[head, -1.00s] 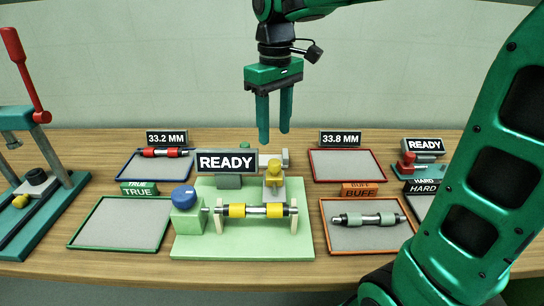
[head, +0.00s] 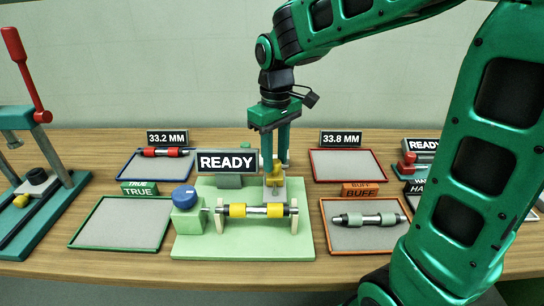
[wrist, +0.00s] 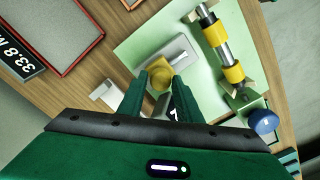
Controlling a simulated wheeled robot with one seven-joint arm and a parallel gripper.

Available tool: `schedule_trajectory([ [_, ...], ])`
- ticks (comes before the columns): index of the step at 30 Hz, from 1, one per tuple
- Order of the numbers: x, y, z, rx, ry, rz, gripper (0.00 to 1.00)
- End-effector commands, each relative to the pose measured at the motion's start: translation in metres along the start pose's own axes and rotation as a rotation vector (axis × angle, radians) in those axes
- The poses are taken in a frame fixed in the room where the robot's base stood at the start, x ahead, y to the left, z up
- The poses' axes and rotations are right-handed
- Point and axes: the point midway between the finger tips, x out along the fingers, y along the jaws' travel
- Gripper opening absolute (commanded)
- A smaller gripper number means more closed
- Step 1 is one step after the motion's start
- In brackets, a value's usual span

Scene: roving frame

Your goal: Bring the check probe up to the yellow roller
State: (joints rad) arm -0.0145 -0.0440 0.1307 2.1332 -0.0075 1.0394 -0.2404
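The yellow roller (head: 237,211) is a grey shaft with two yellow bands, lying across two posts on the pale green fixture (head: 245,246). It also shows in the wrist view (wrist: 224,52). The check probe (head: 274,182) stands behind the roller's right part, a grey block with a yellow knob. In the wrist view the yellow knob (wrist: 160,76) shows between my fingertips, with the pale grey block around it. My gripper (head: 275,168) is open and points down over the knob. I cannot tell whether the fingers touch it.
A blue knob (head: 184,196) on a green block stands at the fixture's left. A READY sign (head: 227,162) rises behind the roller. Trays lie on both sides: empty TRUE tray (head: 120,224), BUFF tray (head: 368,240) with a grey-green roller, and a red roller (head: 163,152) at back left.

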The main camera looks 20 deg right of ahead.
Motion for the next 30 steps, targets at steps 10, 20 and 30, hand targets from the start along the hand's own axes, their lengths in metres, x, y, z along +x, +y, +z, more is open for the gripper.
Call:
schedule_trajectory([
  [10,-0.001,-0.003,0.004,0.001,0.001,0.001,0.0],
  [20,0.0,-0.031,0.032,0.0,-0.001,0.0,0.0],
  [30,0.0,-0.032,0.033,-0.002,-0.005,-0.001,0.44],
])
